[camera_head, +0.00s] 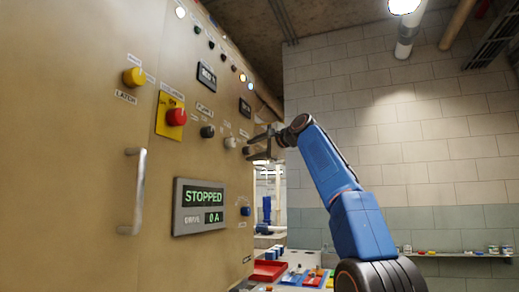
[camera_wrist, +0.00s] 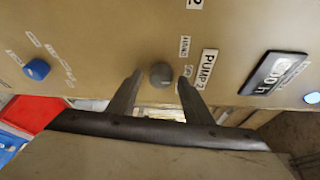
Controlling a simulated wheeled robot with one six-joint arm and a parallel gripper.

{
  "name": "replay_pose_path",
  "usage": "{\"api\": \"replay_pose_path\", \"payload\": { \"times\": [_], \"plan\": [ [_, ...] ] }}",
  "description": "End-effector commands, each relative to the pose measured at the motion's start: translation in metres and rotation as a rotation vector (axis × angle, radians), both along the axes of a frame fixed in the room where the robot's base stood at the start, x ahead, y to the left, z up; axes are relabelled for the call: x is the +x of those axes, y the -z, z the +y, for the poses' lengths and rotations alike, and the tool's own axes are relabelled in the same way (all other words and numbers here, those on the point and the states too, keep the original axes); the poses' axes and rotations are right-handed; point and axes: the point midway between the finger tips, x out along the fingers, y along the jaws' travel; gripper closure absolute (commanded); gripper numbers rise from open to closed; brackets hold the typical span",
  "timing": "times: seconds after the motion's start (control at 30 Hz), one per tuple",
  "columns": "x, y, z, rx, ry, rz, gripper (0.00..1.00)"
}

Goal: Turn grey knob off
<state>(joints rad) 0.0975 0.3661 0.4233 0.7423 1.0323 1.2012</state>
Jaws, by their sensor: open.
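The grey knob (camera_wrist: 160,75) is a small round dial on the beige panel, beside the PUMP 2 label (camera_wrist: 208,68) in the wrist view. My gripper (camera_wrist: 162,81) is open, with one finger on either side of the knob in that picture. I see no finger touching it, and how far the tips reach along it is unclear. In the head view my gripper (camera_head: 258,146) is at the panel's far right part, and the grey knob (camera_head: 247,150) is small there. Which way the knob is turned cannot be told.
A white knob (camera_head: 230,142), dark knob (camera_head: 207,131), red button (camera_head: 176,117) and yellow knob (camera_head: 134,77) lie left of my gripper. A blue knob (camera_head: 245,211) is below. The panel screen (camera_head: 202,206) reads STOPPED. A handle (camera_head: 138,192) sticks out at left.

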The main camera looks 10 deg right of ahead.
Motion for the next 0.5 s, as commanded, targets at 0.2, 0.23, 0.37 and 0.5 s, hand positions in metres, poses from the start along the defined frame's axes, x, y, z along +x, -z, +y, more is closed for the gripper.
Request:
{"api": "replay_pose_path", "payload": {
  "times": [0.2, 0.23, 0.37, 0.5],
  "plan": [
    [-0.011, -0.002, -0.006, -0.001, 0.001, 0.000, 0.54],
    [-0.015, -0.003, -0.008, 0.000, 0.000, -0.001, 0.54],
    [-0.027, -0.004, -0.015, -0.001, 0.002, -0.001, 0.54],
    [-0.044, -0.005, -0.026, -0.001, 0.002, -0.001, 0.54]
  ]
}}
